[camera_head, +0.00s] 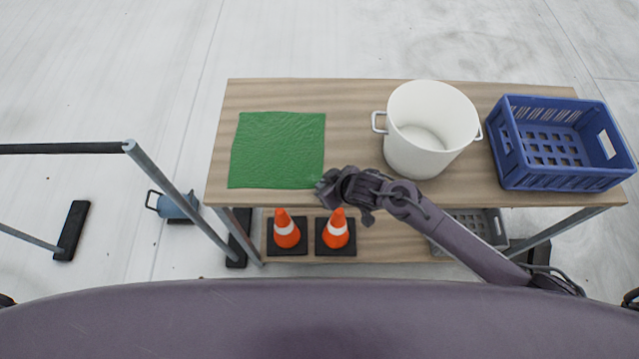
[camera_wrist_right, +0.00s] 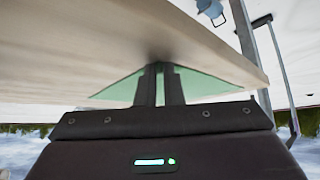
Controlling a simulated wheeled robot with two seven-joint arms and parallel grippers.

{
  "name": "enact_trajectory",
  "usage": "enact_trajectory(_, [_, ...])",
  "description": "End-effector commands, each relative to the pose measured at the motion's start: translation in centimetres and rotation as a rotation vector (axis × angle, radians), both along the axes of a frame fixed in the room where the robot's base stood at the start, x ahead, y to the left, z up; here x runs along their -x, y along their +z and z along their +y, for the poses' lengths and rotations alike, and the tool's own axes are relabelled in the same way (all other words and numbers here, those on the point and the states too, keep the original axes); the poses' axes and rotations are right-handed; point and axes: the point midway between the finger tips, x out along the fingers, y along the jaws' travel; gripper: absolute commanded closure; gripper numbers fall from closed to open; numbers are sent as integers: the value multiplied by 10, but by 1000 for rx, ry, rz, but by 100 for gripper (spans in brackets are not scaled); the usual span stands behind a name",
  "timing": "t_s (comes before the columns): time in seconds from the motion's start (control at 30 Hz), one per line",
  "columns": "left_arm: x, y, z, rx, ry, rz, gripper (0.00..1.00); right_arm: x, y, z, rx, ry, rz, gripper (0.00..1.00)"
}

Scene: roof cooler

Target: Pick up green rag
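The green rag (camera_head: 277,150) lies spread nearly flat on the left part of the wooden table (camera_head: 350,105). My right gripper (camera_head: 325,187) is at the rag's near right corner, by the table's front edge. In the right wrist view the fingers (camera_wrist_right: 160,82) are close together at the point of the rag's corner, with green rag (camera_wrist_right: 205,84) showing on both sides. They look shut on this corner, though the exact contact is hidden. My left gripper is not in view.
Two traffic cones (camera_head: 287,230) and a grey crate (camera_head: 475,225) are on the lower shelf. A metal frame (camera_head: 180,200) is at left.

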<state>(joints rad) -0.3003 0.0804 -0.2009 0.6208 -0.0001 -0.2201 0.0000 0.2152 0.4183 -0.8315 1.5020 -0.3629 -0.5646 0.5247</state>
Motion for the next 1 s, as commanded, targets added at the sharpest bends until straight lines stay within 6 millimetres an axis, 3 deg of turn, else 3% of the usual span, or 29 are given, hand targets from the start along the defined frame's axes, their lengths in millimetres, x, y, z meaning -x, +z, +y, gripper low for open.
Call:
enact_trajectory(0.37, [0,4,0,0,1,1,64,-1,4,-1,1,-2,0,100])
enact_trajectory(0.87, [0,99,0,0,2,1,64,0,101,0,0,0,0,100])
enact_trajectory(1.0, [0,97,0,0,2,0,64,0,117,0,-1,1,-1,100])
